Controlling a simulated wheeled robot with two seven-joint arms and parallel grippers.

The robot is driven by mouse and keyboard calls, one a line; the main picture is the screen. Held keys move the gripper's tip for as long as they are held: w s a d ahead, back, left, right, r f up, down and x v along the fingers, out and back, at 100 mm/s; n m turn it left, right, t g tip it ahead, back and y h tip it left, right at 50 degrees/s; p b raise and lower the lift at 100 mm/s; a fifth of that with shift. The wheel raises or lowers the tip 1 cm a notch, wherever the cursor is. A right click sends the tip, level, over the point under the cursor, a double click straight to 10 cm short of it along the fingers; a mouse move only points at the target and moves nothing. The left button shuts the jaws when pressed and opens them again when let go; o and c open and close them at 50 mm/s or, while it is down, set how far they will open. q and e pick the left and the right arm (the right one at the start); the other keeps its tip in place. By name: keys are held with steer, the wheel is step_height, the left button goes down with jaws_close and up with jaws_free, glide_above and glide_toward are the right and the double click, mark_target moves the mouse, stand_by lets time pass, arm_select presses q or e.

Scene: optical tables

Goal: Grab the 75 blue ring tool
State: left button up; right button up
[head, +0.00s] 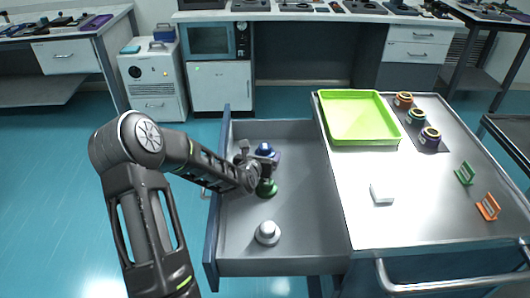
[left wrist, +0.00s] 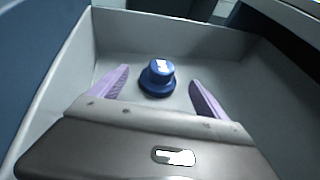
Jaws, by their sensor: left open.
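The blue ring tool (head: 264,148) stands upright in the open grey drawer, towards its far end. In the left wrist view the blue tool (left wrist: 157,79) has a round stepped base and a narrower top with a white label. My left gripper (head: 265,157) reaches into the drawer and partly hides the tool in the head view. In the left wrist view its two purple fingers (left wrist: 158,92) are spread wide, with the tool between and slightly beyond them, touching neither. My right gripper is not in view.
A green tool (head: 267,189) and a white tool (head: 267,233) stand nearer in the same drawer (head: 315,235). The drawer walls rise around my gripper. The table at the right holds a lime tray (head: 358,139), several ringed pieces, a white block (head: 382,193) and small racks.

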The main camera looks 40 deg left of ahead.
mark_target(263, 152)
arm_select(q)
steer(key=shift+x, duration=2.65)
steer(key=shift+s, duration=0.1)
steer(key=c, duration=1.5)
